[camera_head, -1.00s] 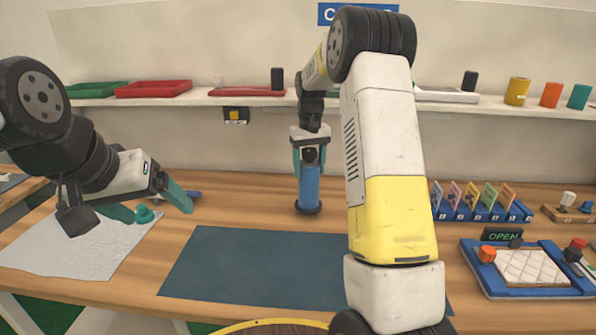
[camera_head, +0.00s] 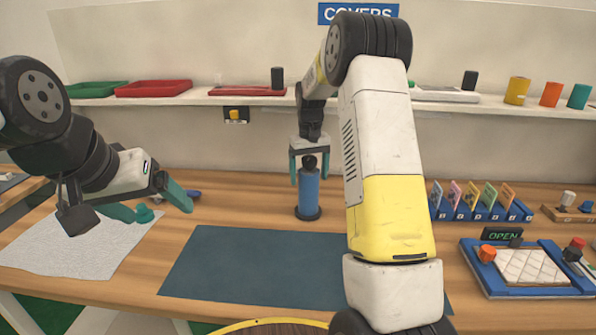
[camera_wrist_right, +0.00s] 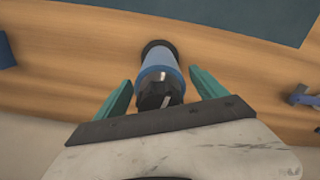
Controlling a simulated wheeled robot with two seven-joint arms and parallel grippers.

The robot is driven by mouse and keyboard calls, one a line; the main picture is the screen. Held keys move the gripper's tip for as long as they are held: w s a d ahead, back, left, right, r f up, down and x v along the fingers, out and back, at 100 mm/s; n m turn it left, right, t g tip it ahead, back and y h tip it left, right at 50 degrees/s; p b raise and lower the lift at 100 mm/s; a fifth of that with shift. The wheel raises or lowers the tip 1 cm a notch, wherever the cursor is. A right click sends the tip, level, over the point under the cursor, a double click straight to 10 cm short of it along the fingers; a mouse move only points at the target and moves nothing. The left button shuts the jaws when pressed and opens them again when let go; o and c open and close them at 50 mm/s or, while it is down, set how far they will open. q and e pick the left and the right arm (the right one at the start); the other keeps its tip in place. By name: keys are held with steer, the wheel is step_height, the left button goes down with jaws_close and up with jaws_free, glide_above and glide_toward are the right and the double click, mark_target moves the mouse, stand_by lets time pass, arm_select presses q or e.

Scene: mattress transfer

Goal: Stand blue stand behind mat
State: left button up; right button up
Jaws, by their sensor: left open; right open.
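The blue stand (camera_head: 308,191) is a blue cylinder with a dark base and dark top. It stands upright on the wooden table just behind the dark blue-grey mat (camera_head: 230,265). My right gripper (camera_head: 309,170) is above it, fingers open on either side of its upper part. In the right wrist view the blue stand (camera_wrist_right: 158,68) sits between the open teal fingers of the right gripper (camera_wrist_right: 160,90), with a gap on both sides. My left gripper (camera_head: 165,203) is open and empty over the pale cloth at the left.
A pale grey cloth (camera_head: 60,246) lies at the left. A blue rack (camera_head: 480,210) of coloured cards and a blue tray (camera_head: 530,290) with a quilted pad are at the right. A shelf (camera_head: 200,100) with red and green trays runs along the wall.

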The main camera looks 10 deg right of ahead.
step_height(320, 180, up, 11)
steer(key=shift+r, duration=0.15)
steer(key=shift+s+r, duration=0.15)
steer(key=shift+r, duration=0.5)
steer(key=s+a+r+t+y, duration=0.15)
steer(key=s+r, duration=0.25)
steer(key=s, duration=0.8)
steer(key=s+a+r+t, duration=0.2)
steer(key=s+r+t, duration=0.15)
steer(key=s, duration=0.85)
steer(key=s+a+f+t, duration=0.1)
steer(key=s+f, duration=0.3)
steer(key=s, duration=0.4)
steer(key=shift+s+a+m+y, duration=0.3)
steer(key=shift+s+a+y, duration=0.05)
steer(key=shift+a, duration=0.15)
steer(key=shift+d, duration=0.1)
